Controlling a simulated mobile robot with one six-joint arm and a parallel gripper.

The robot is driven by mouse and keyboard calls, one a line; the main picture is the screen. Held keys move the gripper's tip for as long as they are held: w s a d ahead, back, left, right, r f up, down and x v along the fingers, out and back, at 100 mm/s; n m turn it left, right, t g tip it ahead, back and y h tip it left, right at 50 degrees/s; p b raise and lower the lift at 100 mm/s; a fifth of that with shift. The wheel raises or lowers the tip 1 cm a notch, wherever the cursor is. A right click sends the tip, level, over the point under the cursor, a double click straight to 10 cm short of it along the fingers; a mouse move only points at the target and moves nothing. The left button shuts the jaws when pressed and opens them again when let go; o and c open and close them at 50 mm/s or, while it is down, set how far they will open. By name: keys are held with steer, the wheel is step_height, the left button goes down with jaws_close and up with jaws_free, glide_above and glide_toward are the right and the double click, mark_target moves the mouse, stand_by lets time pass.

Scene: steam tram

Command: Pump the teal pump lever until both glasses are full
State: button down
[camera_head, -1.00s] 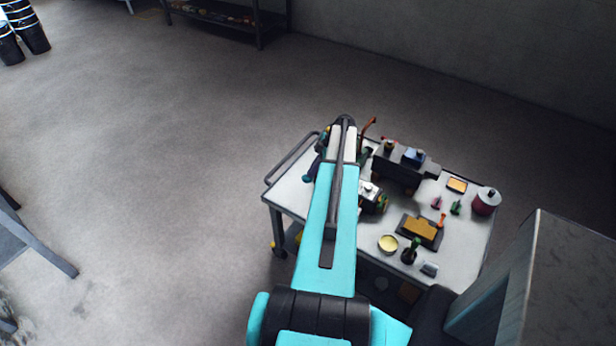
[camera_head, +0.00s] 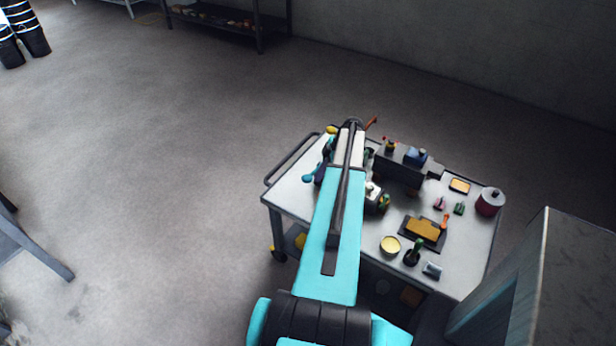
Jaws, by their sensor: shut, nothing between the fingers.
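A teal part with a rounded end (camera_head: 309,178) shows at the left side of the cart top, just left of my arm. It looks like the pump lever, but my arm covers what it joins. Another teal bit shows a little above it. My arm reaches over the cart and hides much of its left half. My gripper is hidden behind the arm, so whether it touches the lever cannot be seen. I cannot make out either glass or any water level.
The cart (camera_head: 285,195) holds a dark engine-like block (camera_head: 400,171), a red pot (camera_head: 490,201), a yellow-topped pad (camera_head: 423,229), a round yellow tin (camera_head: 390,246) and several small pieces. A grey block (camera_head: 555,280) stands at right front.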

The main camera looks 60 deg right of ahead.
steer(key=shift+s+d+r, duration=0.15)
steer(key=shift+s, duration=0.05)
stand_by(0.3)
steer(key=b+v, duration=0.3)
steer(key=v, duration=1)
steer(key=shift+r, duration=0.25)
steer(key=w+a+f+m+g, duration=0.1)
steer(key=w+a+f+g, duration=0.1)
steer(key=w+a+f, duration=0.65)
steer(key=w+a+f+m+g+y, duration=0.15)
steer(key=a+f, duration=0.45)
steer(key=a, duration=0.8)
steer(key=w+a+f+m+g, duration=0.15)
steer(key=w+a+f, duration=0.25)
steer(key=a+f, duration=0.6)
steer(key=s+a+f+m+g+h, duration=0.1)
steer(key=s+a+f+g, duration=0.15)
steer(key=a, duration=0.75)
steer(key=s+a+f+m+g+h, duration=0.1)
steer(key=s+a+f, duration=0.2)
steer(key=a, duration=0.6)
steer(key=s+a+f+h, duration=0.1)
steer(key=s+a+f, duration=0.1)
steer(key=s+a, duration=0.4)
steer(key=s+a+f+m+g+h, duration=0.1)
steer(key=s+a+f, duration=0.2)
steer(key=s+a, duration=0.3)
steer(key=shift+s+f, duration=0.3)
steer(key=shift+s, duration=0.4)
